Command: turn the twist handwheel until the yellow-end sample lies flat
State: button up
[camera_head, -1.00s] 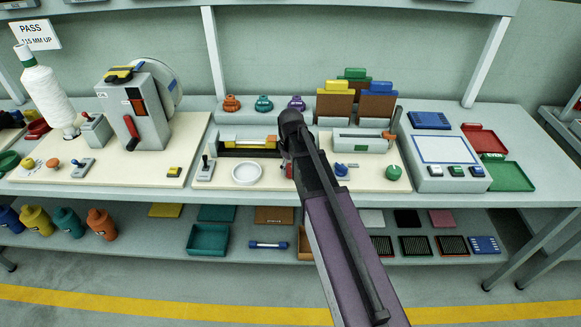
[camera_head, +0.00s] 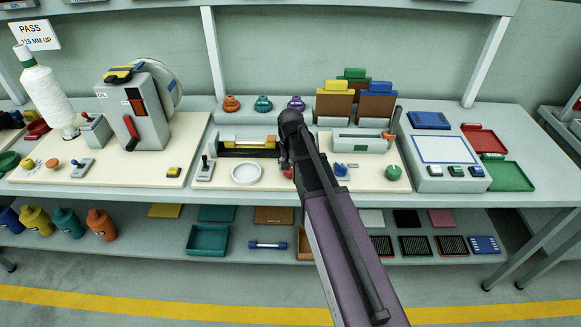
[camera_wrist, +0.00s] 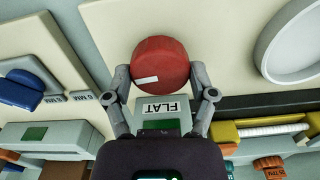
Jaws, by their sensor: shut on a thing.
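The twist handwheel (camera_wrist: 160,62) is a red knob with a white mark, seen from close above in the wrist view. My gripper (camera_wrist: 162,82) has one finger on each side of it and is shut on it. A label reading FLAT (camera_wrist: 165,108), upside down in this view, lies beside the wheel. In the head view a bit of the red wheel (camera_head: 288,173) shows beside my arm, which hides the fingers. The sample (camera_head: 250,140) with yellow at its end lies across the black holder. In the wrist view its pale rod (camera_wrist: 270,129) and yellow end show only in part.
A white round dish (camera_head: 246,174) and a grey lever switch (camera_head: 206,170) stand left of the wheel. A blue knob (camera_head: 341,170) and a green knob (camera_head: 393,172) are to the right. Orange, teal and purple knobs stand behind the holder.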

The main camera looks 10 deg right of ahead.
jog(key=shift+s+m, duration=0.1)
jog(key=shift+m, duration=0.5)
jog(key=o, duration=1)
jog(key=shift+o, duration=0.2)
jog(key=shift+n, duration=0.5)
